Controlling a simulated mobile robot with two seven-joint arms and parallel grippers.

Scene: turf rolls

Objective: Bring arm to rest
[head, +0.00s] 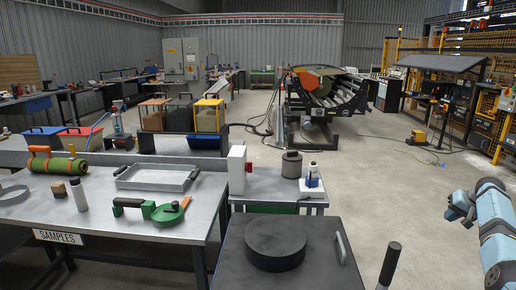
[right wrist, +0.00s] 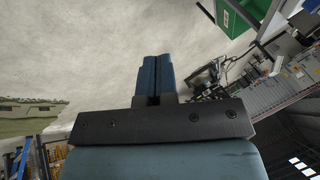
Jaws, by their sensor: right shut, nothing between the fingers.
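My right arm comes in at the right edge of the head view, with its right gripper (head: 455,208) over open floor to the right of the dark table. In the right wrist view the two blue fingers of the right gripper (right wrist: 155,76) lie together with nothing between them. The right gripper touches nothing. My left gripper is not in view.
The samples table (head: 100,222) holds a metal tray (head: 157,178), a green roll (head: 58,165) and a green tool (head: 168,212). A dark table (head: 232,265) bears a black disc (head: 276,244) in front. The concrete floor (head: 400,200) beside my right arm is clear.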

